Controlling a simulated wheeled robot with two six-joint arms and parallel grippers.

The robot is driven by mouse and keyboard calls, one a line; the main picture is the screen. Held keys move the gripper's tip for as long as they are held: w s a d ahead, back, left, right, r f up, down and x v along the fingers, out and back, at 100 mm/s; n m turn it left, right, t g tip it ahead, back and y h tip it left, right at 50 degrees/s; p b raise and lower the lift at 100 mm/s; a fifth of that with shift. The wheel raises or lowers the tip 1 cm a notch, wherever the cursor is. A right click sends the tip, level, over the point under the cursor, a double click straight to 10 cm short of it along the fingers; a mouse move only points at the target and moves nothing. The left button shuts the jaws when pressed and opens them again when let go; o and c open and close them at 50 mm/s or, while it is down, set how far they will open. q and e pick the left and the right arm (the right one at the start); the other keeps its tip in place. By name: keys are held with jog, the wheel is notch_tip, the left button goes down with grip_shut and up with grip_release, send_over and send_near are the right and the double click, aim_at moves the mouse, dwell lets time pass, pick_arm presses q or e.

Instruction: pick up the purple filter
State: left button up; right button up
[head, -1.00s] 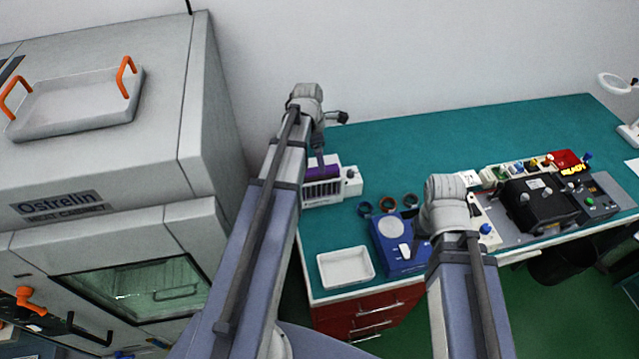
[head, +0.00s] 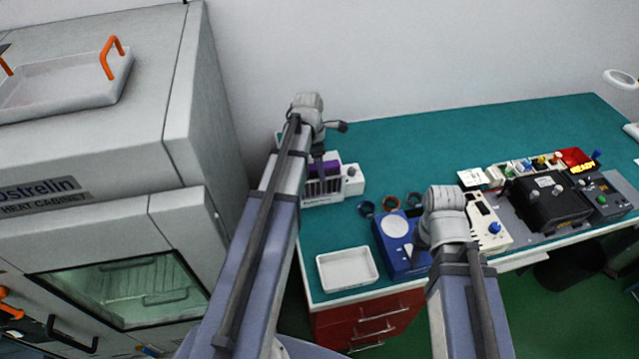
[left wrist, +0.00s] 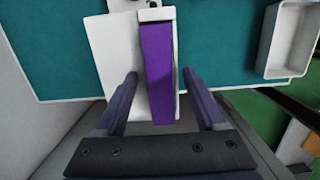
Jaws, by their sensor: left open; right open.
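The purple filter (head: 331,166) is a long block seated in the top of a white slotted unit (head: 324,190) at the left end of the teal bench. In the left wrist view the filter (left wrist: 158,72) runs lengthwise between the two fingers of my left gripper (left wrist: 159,74). The gripper is open, with a gap to the filter on both sides; I cannot tell its height above it. In the head view my left arm partly hides the filter and unit. My right gripper (head: 422,238) is over the blue device, mostly hidden by its own wrist.
A white tray (head: 347,270) sits at the bench's front left. Several dark and brown rings (head: 390,203) lie behind the blue device (head: 392,245). Testing equipment (head: 545,205) fills the right side. A grey heat cabinet (head: 100,160) stands left; the back of the bench is clear.

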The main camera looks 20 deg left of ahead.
pick_arm(q)
grip_shut()
dwell(0.5)
dwell(0.8)
